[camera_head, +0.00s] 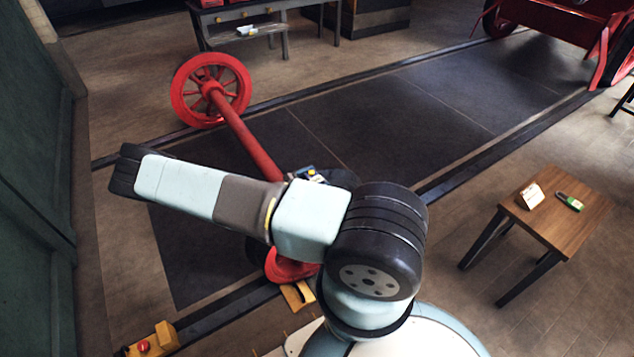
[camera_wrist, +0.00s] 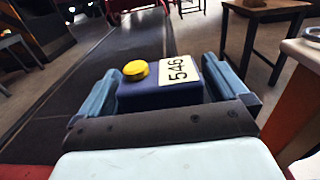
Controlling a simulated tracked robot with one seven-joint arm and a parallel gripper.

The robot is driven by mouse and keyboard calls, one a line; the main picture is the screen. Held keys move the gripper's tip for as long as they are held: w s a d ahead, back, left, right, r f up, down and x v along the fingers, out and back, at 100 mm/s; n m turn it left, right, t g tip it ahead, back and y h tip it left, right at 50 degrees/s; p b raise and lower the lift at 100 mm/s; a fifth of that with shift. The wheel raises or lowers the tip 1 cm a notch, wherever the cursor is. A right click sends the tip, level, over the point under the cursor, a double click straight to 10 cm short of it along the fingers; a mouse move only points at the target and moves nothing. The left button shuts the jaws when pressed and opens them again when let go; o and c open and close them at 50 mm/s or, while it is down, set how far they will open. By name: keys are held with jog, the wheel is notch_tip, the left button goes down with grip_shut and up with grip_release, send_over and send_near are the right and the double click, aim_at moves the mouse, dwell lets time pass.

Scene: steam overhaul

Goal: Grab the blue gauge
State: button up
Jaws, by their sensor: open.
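The blue gauge (camera_wrist: 165,94) shows in the wrist view as a dark blue block with a round yellow knob on top and a white label reading 546. It sits between the two blue fingers of my gripper (camera_wrist: 163,75), one on each side. My gripper is open. A narrow gap shows by the right finger; I cannot tell if the left finger touches the gauge. What the gauge rests on is hidden. In the head view my arm covers most of that area, and a small blue, white and yellow item (camera_head: 308,174) shows just behind it.
A red wheelset (camera_head: 240,130) lies across the dark track floor beside my arm. A wooden table (camera_head: 556,222) at the right holds a white card (camera_head: 530,196) and a green item (camera_head: 569,201). A grey bench (camera_head: 270,14) and a red wagon (camera_head: 560,22) stand at the back.

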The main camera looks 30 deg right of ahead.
jog(key=shift+c, duration=0.5)
jog(key=c, duration=1.1)
jog(key=shift+c, duration=0.2)
jog(key=shift+r, duration=0.1)
